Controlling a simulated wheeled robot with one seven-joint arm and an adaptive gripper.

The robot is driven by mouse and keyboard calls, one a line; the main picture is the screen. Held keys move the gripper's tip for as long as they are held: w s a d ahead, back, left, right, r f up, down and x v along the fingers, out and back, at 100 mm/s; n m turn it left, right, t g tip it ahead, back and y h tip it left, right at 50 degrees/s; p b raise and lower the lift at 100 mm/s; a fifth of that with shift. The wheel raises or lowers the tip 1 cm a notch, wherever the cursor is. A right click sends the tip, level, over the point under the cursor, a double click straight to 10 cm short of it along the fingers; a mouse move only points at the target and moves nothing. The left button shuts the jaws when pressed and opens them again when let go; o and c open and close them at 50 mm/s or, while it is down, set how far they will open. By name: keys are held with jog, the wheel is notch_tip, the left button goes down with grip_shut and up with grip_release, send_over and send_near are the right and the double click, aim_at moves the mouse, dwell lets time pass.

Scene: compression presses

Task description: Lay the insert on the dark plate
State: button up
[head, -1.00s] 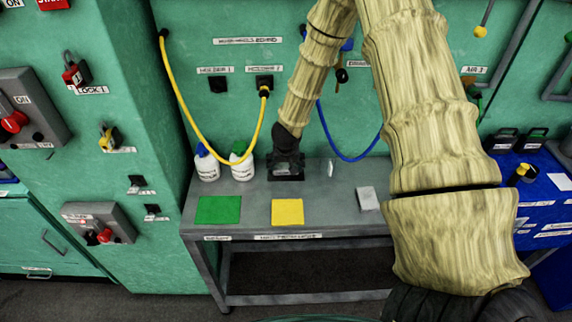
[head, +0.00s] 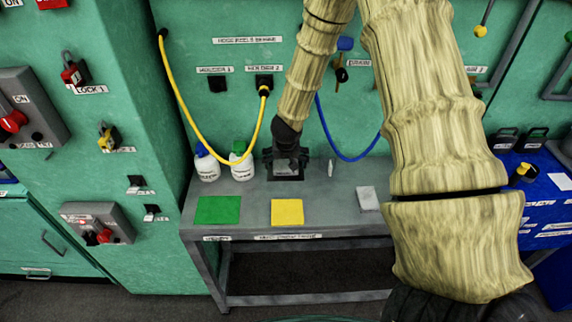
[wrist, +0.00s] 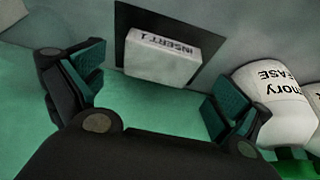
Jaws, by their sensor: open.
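The insert (wrist: 163,57) is a pale block marked INSERT 1. In the wrist view it lies over the dark plate (wrist: 128,18), with a dark border showing around part of it. In the head view the insert (head: 285,167) and the dark plate (head: 286,179) are at the back of the grey bench, below my gripper (head: 285,153). My gripper (wrist: 155,78) is open, its two teal-padded fingers apart on either side of the insert, with gaps between pads and block. Whether the insert lies fully flat is hard to tell.
Two white bottles (head: 242,168) stand close on the left. A green mat (head: 218,210), a yellow mat (head: 288,212) and a pale block (head: 368,199) lie toward the bench front. Yellow (head: 195,125) and blue (head: 335,147) hoses hang behind. The bench middle is clear.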

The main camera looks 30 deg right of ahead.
jog(key=v, duration=0.9)
